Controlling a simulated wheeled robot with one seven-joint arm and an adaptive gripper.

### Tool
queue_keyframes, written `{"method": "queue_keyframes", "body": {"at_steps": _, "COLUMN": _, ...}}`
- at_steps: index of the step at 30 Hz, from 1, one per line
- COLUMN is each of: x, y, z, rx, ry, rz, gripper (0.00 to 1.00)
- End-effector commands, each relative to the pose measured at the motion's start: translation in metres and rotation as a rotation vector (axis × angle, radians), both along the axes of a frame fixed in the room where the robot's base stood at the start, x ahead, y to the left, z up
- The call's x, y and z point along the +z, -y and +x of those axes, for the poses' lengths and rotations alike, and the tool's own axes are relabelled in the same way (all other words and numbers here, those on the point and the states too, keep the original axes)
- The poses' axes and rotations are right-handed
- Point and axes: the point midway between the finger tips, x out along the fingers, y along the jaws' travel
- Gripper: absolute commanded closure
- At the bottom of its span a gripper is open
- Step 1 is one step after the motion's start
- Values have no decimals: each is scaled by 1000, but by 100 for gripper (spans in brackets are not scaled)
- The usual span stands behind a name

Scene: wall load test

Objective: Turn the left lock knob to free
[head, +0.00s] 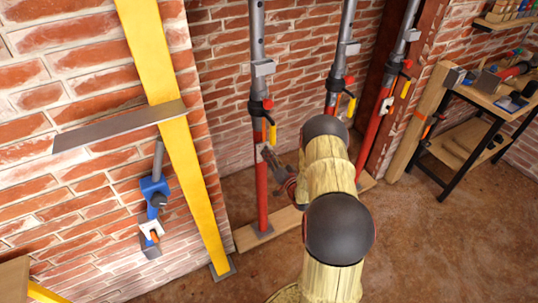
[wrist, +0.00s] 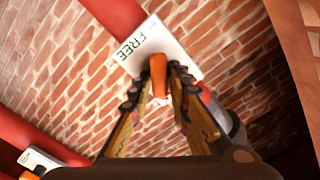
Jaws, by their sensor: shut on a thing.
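The left lock knob (wrist: 158,68) is an orange lever on a white plate (wrist: 172,40) in the wrist view. The plate bears the green word FREE to the left of the knob; a red mark at its lower right is mostly hidden by a finger. My gripper (wrist: 159,88) is shut on the knob, one finger on each side. The knob's length runs up and down in this view, not towards FREE. In the head view my gripper (head: 272,165) is at the red lower tube of the left prop (head: 262,190), and the knob cannot be made out.
Two more props stand to the right, one at the middle (head: 331,93) and one further right (head: 375,125). A second white plate (wrist: 40,158) shows at the wrist view's lower left. A yellow post (head: 192,170) stands left, and a workbench (head: 490,95) at right.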

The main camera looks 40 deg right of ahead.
Motion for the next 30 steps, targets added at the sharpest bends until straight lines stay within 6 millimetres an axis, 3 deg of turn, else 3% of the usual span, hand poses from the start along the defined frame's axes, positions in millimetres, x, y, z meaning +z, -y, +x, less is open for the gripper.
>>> {"method": "queue_keyframes", "body": {"at_steps": 18, "x": -7, "y": 5, "z": -2, "rx": -2, "ry": 133, "rz": 562, "gripper": 100}}
{"method": "queue_keyframes", "body": {"at_steps": 30, "x": -11, "y": 5, "z": -2, "rx": -3, "ry": 194, "rz": 813, "gripper": 100}}
